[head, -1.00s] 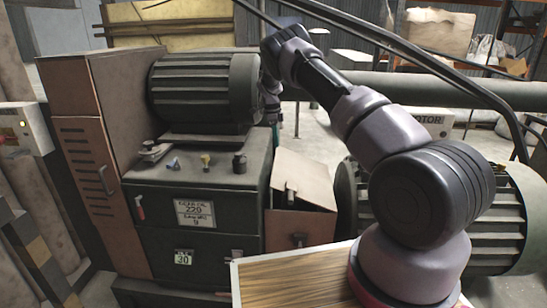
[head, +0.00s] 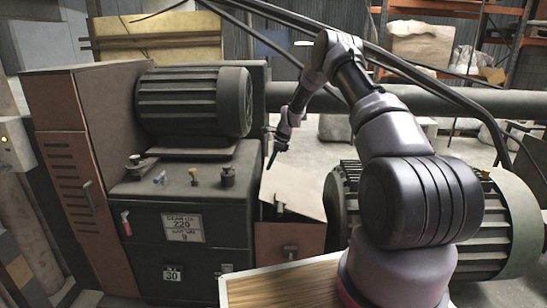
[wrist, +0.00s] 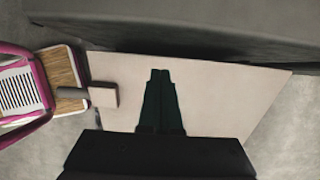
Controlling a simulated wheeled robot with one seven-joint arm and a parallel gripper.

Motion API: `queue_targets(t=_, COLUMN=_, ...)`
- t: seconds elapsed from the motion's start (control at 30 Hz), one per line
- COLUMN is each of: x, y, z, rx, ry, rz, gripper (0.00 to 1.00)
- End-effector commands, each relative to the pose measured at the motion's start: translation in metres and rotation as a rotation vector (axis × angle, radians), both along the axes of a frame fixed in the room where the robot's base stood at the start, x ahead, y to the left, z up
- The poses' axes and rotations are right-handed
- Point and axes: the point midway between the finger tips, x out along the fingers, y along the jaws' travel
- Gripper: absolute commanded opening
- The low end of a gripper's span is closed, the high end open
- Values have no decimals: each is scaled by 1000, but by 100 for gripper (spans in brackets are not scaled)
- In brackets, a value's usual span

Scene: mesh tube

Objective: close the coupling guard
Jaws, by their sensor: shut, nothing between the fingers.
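The coupling guard is a brownish box (head: 290,240) between the dark cabinet and the ribbed motor. Its pale lid (head: 295,186) stands tilted up, with a dark gap between it and the box front. A small handle (head: 279,206) sits at the lid's lower edge, and a latch piece (head: 289,252) is on the box front. My gripper (head: 271,165) is shut and empty, pointing down near the lid's upper left edge. In the wrist view my gripper (wrist: 160,73) is in front of the lid (wrist: 215,98); I cannot tell whether they touch.
A dark cabinet (head: 180,235) with a ribbed motor (head: 192,102) on top stands left of the guard. Another ribbed motor (head: 505,225) is at the right, partly behind my arm. A thick pipe (head: 300,96) and dark cables pass behind.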

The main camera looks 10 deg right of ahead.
Motion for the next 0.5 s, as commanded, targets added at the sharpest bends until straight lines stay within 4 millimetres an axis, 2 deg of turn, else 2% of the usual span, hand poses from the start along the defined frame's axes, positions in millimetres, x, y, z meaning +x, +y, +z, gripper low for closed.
queue_targets(t=0.03, x=0, y=4, z=-12, rx=1, ry=4, rz=1, gripper=0)
queue_targets(t=0.2, x=4, y=15, z=-40, rx=1, ry=3, rz=1, gripper=0)
queue_targets(t=0.33, x=6, y=21, z=-53, rx=-1, ry=2, rz=-1, gripper=0)
queue_targets(t=0.5, x=7, y=24, z=-60, rx=-1, ry=1, rz=0, gripper=0)
